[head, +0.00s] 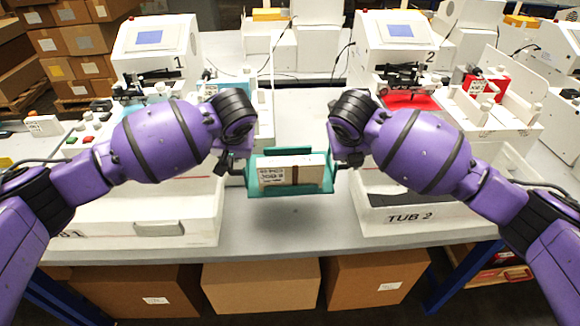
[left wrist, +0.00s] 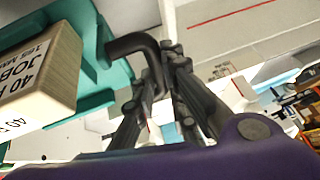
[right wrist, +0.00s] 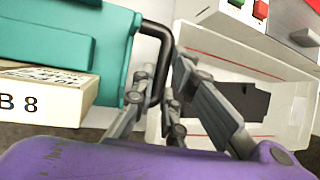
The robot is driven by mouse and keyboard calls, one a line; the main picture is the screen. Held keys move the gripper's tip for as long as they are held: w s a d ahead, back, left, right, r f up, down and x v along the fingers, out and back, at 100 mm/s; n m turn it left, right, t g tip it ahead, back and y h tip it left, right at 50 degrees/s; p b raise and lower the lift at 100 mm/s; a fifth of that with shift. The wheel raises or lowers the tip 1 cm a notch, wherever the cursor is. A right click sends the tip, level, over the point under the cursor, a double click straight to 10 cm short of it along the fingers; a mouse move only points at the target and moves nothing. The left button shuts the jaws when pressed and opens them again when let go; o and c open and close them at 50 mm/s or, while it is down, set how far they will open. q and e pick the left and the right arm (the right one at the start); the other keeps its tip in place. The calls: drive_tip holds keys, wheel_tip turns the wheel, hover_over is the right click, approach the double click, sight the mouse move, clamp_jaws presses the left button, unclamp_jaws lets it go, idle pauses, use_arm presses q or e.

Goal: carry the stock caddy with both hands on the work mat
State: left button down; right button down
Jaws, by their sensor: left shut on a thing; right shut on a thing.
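The teal stock caddy (head: 291,188) is in the middle of the head view, held up in front of the table between my two arms. My right gripper (head: 345,164) is shut on the right handle; that black handle (right wrist: 158,42) shows in the right wrist view. The caddy looks about level. I cannot make out the work mat.
Plotter 1 (head: 152,45) stands at the back left and plotter 2 (head: 398,40) at the back right. White tub 2 (head: 430,198) is at the right front, another white tub (head: 150,215) at the left front.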

use_arm(q)
drive_tip(key=shift+d+r, duration=0.1)
use_arm(e)
drive_tip(key=shift+a+r, duration=0.1)
drive_tip(key=shift+a, duration=0.05)
